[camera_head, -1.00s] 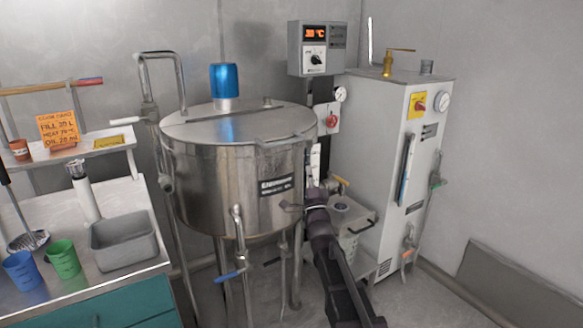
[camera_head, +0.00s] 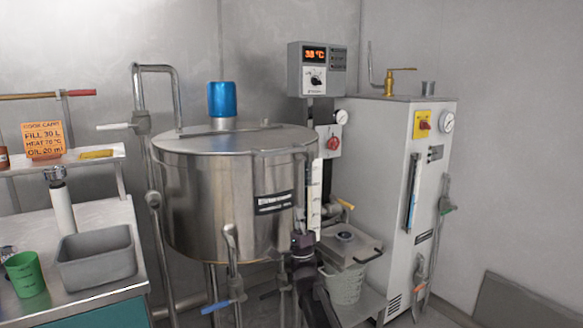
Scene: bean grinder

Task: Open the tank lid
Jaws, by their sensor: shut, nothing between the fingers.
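The steel tank (camera_head: 210,207) stands on legs in the middle of the view. Its round flat lid (camera_head: 215,142) lies down on the rim, closed. A thin bar handle (camera_head: 285,150) runs along the lid's front right edge. A blue cylinder (camera_head: 222,99) stands at the back of the lid. My gripper (camera_head: 302,238) is low at the tank's front right side, below the lid and its handle. It is shut and empty; its fingertips are small and dark, and I cannot tell whether they touch the tank wall.
A control box (camera_head: 317,70) and a white cabinet (camera_head: 390,190) stand right of the tank. A pipe (camera_head: 137,90) rises at its left. A blue-handled valve (camera_head: 222,304) is below. The bench at left holds a grey bin (camera_head: 97,262) and a green cup (camera_head: 25,277).

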